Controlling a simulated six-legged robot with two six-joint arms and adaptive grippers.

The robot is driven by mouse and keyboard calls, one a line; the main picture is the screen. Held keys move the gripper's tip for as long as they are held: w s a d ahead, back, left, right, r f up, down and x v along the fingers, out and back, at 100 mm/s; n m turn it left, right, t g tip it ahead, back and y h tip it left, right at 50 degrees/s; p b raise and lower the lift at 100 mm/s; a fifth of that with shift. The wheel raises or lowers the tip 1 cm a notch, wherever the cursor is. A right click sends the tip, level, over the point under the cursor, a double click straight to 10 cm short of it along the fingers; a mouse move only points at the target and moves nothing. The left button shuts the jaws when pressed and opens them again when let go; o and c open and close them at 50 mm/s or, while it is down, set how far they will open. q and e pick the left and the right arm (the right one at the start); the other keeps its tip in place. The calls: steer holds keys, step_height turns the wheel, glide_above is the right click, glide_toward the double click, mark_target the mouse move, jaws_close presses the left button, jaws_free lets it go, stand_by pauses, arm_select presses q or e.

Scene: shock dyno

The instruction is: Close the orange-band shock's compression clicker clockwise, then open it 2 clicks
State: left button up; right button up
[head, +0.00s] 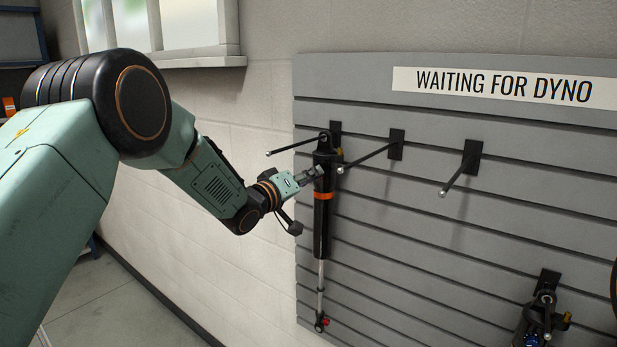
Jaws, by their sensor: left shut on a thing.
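The orange-band shock (323,220) hangs upright on the grey slatted wall panel, with its black body, orange band and silver shaft in view. A small red part shows at its lower end. My left gripper (314,175) comes in from the left and is at the upper body, just above the orange band. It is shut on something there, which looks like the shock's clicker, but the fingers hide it. A small brass-coloured part shows at the right of the shock's top. My right gripper is not in view.
Pegs (460,175) stick out of the panel (420,240), beside and to the right of the shock. Another shock (535,318) with a blue part hangs at the lower right. A sign (500,86) reads "WAITING FOR DYNO". A window (160,30) is at the upper left.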

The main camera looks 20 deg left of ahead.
arm_select(q)
jaws_close()
steer(key=shift+m, duration=0.3)
steer(key=shift+d+m+b, duration=0.15)
steer(key=shift+m+b, duration=7.8)
steer(key=shift+m, duration=3.65)
